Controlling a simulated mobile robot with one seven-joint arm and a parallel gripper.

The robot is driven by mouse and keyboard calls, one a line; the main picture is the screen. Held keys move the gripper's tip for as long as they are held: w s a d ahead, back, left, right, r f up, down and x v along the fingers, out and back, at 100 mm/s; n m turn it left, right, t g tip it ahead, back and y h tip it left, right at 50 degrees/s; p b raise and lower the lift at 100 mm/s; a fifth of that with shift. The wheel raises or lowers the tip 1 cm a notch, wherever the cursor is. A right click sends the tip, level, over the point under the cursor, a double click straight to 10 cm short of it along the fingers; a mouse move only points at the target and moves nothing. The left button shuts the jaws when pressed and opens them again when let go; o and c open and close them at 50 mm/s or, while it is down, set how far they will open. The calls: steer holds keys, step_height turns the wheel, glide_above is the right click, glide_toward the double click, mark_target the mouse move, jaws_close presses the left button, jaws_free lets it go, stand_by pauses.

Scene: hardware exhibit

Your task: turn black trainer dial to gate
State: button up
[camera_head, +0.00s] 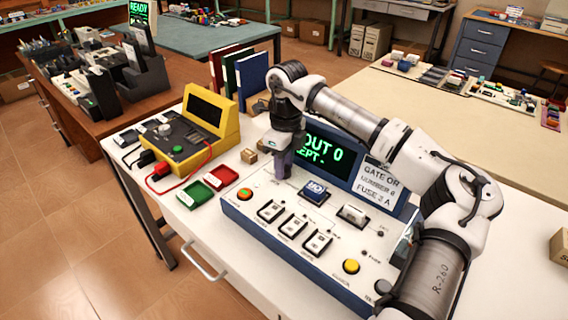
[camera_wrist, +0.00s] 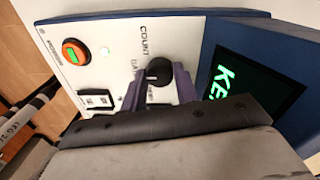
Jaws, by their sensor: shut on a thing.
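The black dial (camera_wrist: 159,69) sits on the trainer's white panel in the wrist view, with the words COUNT and GATE printed beside it. My gripper (camera_wrist: 159,82) has its two purple fingers on either side of the dial and is shut on it. The dial's pointer direction is not clear. In the head view my gripper (camera_head: 281,165) reaches down to the back left of the trainer (camera_head: 262,228), and its fingers hide the dial. The trainer's screen (camera_head: 327,148) shows green text with "OUT 0", partly covered by my arm.
The panel carries an orange button (camera_head: 245,194), several white rocker switches (camera_head: 293,226), a blue block (camera_head: 314,192) and a yellow button (camera_head: 351,266). A sign (camera_head: 381,185) stands beside the screen. A yellow meter (camera_head: 190,127) and green and red trays (camera_head: 196,194) lie to the left.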

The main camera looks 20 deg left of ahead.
mark_target(286, 166)
steer(key=o, duration=1)
steer(key=r, duration=0.9)
steer(key=r+b, duration=0.1)
steer(key=r, duration=0.3)
steer(key=shift+w+d+r, duration=0.1)
steer(key=shift+w+r, duration=0.3)
